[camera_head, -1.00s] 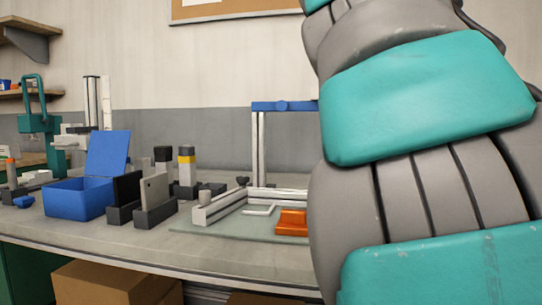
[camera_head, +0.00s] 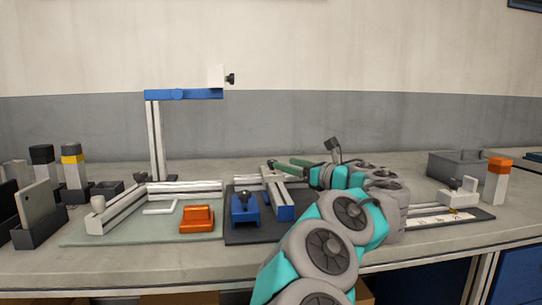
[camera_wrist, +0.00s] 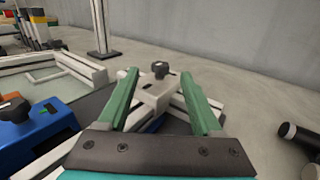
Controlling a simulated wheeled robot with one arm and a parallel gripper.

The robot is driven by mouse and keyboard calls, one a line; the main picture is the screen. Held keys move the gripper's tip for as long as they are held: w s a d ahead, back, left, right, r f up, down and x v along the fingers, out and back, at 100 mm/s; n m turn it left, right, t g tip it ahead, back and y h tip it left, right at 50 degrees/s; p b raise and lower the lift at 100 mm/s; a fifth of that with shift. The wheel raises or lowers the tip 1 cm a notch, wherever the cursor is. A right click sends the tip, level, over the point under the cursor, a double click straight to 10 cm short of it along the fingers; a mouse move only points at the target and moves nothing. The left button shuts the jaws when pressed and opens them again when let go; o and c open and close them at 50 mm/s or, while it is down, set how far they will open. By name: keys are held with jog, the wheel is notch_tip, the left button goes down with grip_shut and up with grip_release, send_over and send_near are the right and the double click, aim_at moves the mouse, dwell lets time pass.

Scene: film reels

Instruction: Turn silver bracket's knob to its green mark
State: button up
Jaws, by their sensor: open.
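The silver bracket (camera_wrist: 154,92) is a pale bar piece with a dark knob (camera_wrist: 160,69) on top, ahead of my gripper in the wrist view. My gripper (camera_wrist: 160,78) is open and empty, its two green fingers on either side of the bracket and knob in that picture; I cannot tell whether they touch. In the head view my gripper (camera_head: 286,163) reaches in from the right beside the pale bracket bars (camera_head: 268,176), with the knob small there. I cannot make out the green mark clearly.
A blue clamp block (camera_head: 244,208) with a dark knob and an orange block (camera_head: 197,218) stand nearby. A blue-topped post (camera_head: 156,140) rises behind. A white slide (camera_head: 457,201) and an orange-capped post (camera_head: 497,178) are right. A black cylinder (camera_wrist: 300,136) lies right in the wrist view.

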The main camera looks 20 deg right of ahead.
aim_at(272, 161)
jog(key=shift+d+f, duration=0.15)
jog(key=shift+f, duration=0.1)
jog(key=p+x, duration=0.1)
jog(key=x, duration=0.6)
jog(key=shift+w, duration=0.25)
jog(key=shift+c, duration=0.3)
grip_shut()
